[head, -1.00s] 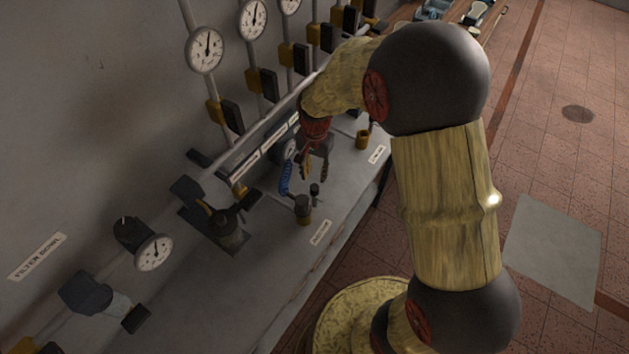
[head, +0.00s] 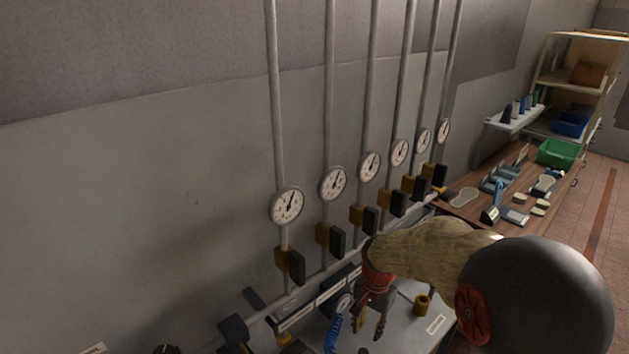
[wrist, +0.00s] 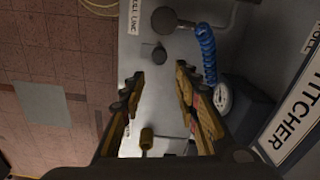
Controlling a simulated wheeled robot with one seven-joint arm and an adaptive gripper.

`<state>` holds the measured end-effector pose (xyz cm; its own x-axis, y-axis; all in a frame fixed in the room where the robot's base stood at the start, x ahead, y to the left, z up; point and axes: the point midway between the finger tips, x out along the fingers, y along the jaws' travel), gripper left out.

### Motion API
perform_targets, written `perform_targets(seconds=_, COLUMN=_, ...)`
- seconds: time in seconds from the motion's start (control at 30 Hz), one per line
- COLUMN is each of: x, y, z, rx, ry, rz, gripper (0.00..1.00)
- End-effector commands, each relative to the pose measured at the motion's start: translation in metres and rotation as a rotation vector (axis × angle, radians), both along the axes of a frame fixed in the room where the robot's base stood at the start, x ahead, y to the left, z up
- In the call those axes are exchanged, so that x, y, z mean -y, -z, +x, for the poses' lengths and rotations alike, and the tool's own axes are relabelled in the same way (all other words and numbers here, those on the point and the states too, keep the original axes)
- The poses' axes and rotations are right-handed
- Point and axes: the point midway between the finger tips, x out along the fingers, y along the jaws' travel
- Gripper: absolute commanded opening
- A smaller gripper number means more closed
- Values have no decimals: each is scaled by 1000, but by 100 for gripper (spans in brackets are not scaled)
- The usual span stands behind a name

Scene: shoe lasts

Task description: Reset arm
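My gripper (head: 369,329) hangs at the bottom of the head view, over the grey bench by the wall. In the wrist view my gripper (wrist: 157,78) has its two fingers spread apart with nothing between the tips. The bench top (wrist: 152,102) shows below them. A blue coiled hose (wrist: 207,52) lies beside the fingers; it also shows in the head view (head: 332,332). A small brass cup (wrist: 147,138) stands on the bench, apart from the fingers. My arm covers part of the bench in the head view.
Pipes with round gauges (head: 287,206) and dark valve handles line the wall. A small dial (wrist: 222,97) sits near the hose. A dark knob (wrist: 164,20) stands on the bench. A wooden table (head: 470,208) with shoe parts and a green bin (head: 560,153) is farther right.

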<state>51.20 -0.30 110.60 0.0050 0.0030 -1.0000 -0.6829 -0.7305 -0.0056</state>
Motion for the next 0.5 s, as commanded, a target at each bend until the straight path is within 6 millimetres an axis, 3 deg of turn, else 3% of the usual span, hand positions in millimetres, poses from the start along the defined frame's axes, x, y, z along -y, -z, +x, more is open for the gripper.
perform_targets(seconds=0.13, x=0, y=2, z=-4, rx=-12, ry=-95, rz=0, gripper=31)
perform_targets(seconds=0.23, x=0, y=10, z=-28, rx=-58, ry=-203, rz=6, gripper=31)
perform_targets(seconds=0.5, x=-1, y=-30, z=-86, rx=-24, ry=-481, rz=2, gripper=31)
